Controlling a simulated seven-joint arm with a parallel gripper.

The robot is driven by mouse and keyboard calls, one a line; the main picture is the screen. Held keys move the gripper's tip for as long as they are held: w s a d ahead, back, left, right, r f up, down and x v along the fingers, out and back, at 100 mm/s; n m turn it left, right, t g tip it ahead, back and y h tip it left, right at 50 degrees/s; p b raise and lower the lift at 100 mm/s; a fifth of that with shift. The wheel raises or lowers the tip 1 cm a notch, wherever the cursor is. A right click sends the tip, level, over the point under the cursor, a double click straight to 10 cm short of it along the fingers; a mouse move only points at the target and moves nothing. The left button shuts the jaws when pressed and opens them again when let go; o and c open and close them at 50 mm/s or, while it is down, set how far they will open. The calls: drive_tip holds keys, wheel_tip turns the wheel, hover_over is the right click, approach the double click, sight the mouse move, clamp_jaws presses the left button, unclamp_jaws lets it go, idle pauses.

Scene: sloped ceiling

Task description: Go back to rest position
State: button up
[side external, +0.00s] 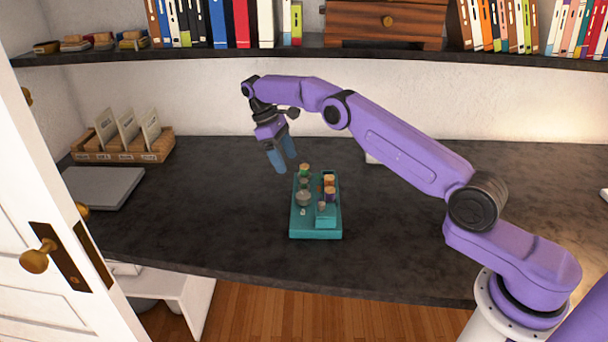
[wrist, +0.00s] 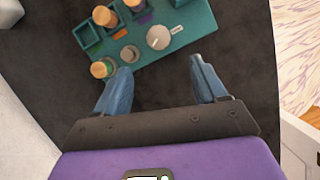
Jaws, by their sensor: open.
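My gripper (side external: 281,164) has blue fingers and hangs from the purple arm above the dark countertop. It is just behind and to the left of a teal tray (side external: 315,234) in the side view. In the wrist view, my gripper (wrist: 163,85) shows its two fingers wide apart with nothing between them. The teal tray (wrist: 190,30) lies beyond the fingertips and is partly cut off by the top edge. It bears several small orange-topped pieces and a round grey knob (wrist: 158,37).
A wooden card box (side external: 122,155) and a flat grey slab (side external: 103,187) are at the left of the counter. A shelf (side external: 290,54) with books and a wooden drawer unit runs above the back. A white door (side external: 45,200) stands at the left front. The counter left of the tray is clear.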

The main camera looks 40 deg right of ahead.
drive_tip(key=s+a+r+n+t, duration=0.1)
drive_tip(key=s+a+r+n, duration=0.1)
drive_tip(key=s+a+r, duration=0.45)
drive_tip(key=s+a+r+n+t, duration=0.2)
drive_tip(key=s+a+r, duration=0.2)
drive_tip(key=s+a, duration=0.45)
drive_tip(key=s+d+n, duration=0.1)
drive_tip(key=s+d, duration=0.2)
drive_tip(key=s, duration=0.7)
drive_tip(key=s+d+f+n+y, duration=0.1)
drive_tip(key=s+d, duration=0.3)
drive_tip(key=s, duration=0.6)
drive_tip(key=s+d+f+n+t+y, duration=0.1)
drive_tip(key=s+d, duration=0.2)
drive_tip(key=s, duration=0.7)
drive_tip(key=shift+s+d+f, duration=0.15)
drive_tip(key=shift+s+d, duration=0.1)
drive_tip(key=shift+s, duration=0.1)
drive_tip(key=shift+w, duration=0.1)
